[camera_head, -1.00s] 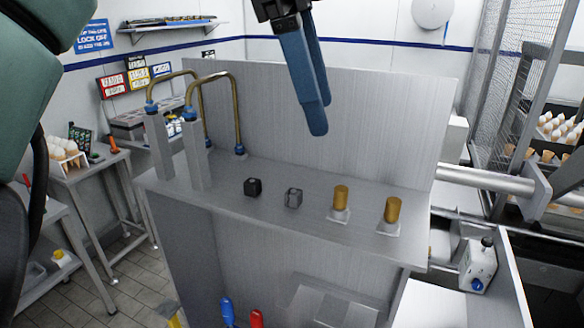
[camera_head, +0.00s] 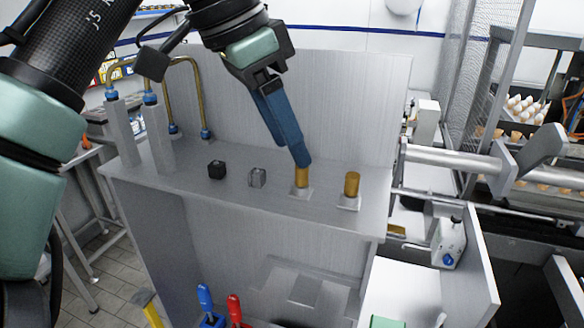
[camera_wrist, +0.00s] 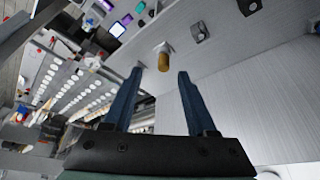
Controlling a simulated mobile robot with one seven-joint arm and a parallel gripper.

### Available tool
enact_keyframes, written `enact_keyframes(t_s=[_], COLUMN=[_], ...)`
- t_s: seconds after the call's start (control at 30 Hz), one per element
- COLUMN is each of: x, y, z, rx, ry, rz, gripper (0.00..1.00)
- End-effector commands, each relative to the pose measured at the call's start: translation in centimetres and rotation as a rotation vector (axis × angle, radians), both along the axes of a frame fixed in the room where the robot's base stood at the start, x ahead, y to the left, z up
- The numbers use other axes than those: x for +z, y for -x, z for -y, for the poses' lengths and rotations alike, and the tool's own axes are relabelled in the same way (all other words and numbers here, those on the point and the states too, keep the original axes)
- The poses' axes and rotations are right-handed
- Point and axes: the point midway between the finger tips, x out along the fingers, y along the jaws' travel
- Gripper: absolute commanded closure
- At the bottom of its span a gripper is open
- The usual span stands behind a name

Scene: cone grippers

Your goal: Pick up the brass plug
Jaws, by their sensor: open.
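Two upright brass plugs stand in pale square bases on the grey metal shelf: a left brass plug (camera_head: 302,178) and a right brass plug (camera_head: 351,185). My gripper (camera_head: 301,162), with blue fingers, points down over the left plug, and its fingertips hide that plug's top in the head view. In the wrist view a brass plug (camera_wrist: 163,61) shows in the gap between the tips of my open gripper (camera_wrist: 160,73). The fingers are apart with nothing held; I cannot tell whether they touch the plug.
A black block (camera_head: 216,170) and a grey block (camera_head: 257,178) sit left of the plugs. Bent brass pipes (camera_head: 186,62) on posts stand at the shelf's left. A tall metal panel (camera_head: 340,105) rises behind.

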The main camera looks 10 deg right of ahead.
Motion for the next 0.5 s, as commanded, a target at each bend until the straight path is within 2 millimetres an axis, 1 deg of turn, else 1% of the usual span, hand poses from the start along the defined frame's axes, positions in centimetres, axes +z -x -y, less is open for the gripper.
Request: enact_keyframes(t_s=[0.17,0.33,0.5], x=[-1.6,-3.9,-4.6], y=[-0.6,-0.8,-0.9], z=[0.7,1.6,1.9], rx=[0.000,-0.002,-0.001], ry=[0.000,-0.001,0.001], rz=[-0.003,-0.002,0.000], gripper=[0.43,0.43,0.43])
